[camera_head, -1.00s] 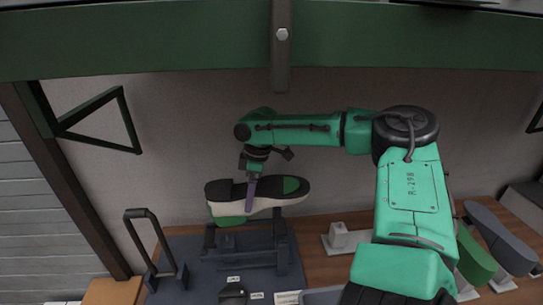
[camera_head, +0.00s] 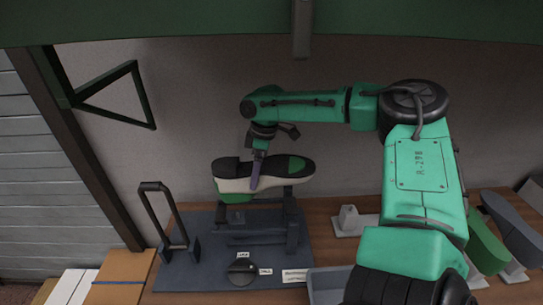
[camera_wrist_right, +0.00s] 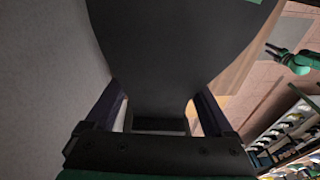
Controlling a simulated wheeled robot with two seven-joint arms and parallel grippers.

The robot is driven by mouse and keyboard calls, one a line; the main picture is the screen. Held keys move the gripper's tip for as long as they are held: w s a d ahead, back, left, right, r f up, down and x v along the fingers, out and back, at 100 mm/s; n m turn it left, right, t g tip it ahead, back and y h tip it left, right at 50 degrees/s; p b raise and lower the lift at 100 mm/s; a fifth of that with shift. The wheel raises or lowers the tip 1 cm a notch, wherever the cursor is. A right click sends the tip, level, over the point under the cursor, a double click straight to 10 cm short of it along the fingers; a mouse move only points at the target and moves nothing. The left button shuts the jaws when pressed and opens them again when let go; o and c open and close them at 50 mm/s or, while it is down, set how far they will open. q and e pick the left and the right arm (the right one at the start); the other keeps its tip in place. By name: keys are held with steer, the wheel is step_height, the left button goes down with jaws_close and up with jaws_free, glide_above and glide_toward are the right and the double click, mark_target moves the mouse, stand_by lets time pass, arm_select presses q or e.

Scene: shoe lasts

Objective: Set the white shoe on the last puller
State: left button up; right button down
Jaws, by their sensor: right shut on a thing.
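The white shoe (camera_head: 265,184) is upside down in the head view, its dark sole with a green patch facing up and green showing below its left end. My right gripper (camera_head: 257,172) is shut on it around its middle. In the right wrist view the dark sole (camera_wrist_right: 165,50) lies between the fingers of my right gripper (camera_wrist_right: 160,112). The last puller (camera_head: 292,232) is a dark frame on a dark base plate, just below the shoe; I cannot tell whether they touch. My left gripper (camera_wrist_right: 275,50) appears small in the right wrist view, its jaws apart and empty.
A dark upright handle (camera_head: 157,215) and a round knob (camera_head: 241,272) are on the plate. A grey tray (camera_head: 325,285) is at the front. A green last (camera_head: 487,247) and a grey last (camera_head: 515,230) stand at the right. A dark green beam (camera_head: 180,22) crosses above.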

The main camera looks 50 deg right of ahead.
steer(key=shift+f+b, duration=1.2)
steer(key=shift+f, duration=0.95)
steer(key=shift+a, duration=0.1)
steer(key=shift+w+a+r+t+y, duration=0.1)
steer(key=shift+t+y, duration=0.2)
steer(key=shift+t, duration=0.3)
steer(key=shift+t+p, duration=0.3)
steer(key=shift+d, duration=0.2)
